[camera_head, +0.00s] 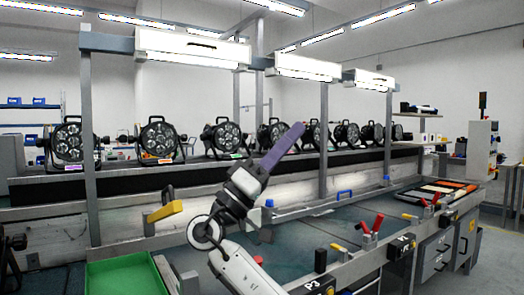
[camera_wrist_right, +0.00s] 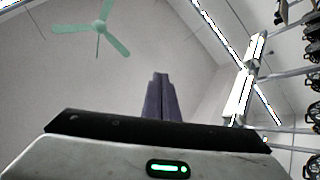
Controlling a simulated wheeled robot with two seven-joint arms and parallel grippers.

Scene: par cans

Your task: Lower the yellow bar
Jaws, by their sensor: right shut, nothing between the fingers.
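The yellow bar (camera_head: 165,211) sticks out at the left of the workbench, at the foot of a grey upright post, and tilts slightly up to the right. My right gripper (camera_head: 299,129) is up and to the right of it, well apart from it, with its purple-grey fingers pointing up and right. Its fingers are together and empty. In the right wrist view the closed fingers (camera_wrist_right: 160,85) point toward the ceiling, and the yellow bar does not show there. My left gripper is not in view.
Several par cans (camera_head: 158,139) stand on a conveyor behind the bench. A green tray (camera_head: 125,278) is at the front left, below the yellow bar. Red-handled clamps (camera_head: 370,232) and smaller yellow parts line the front right edge. Grey posts (camera_head: 92,150) rise from the bench.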

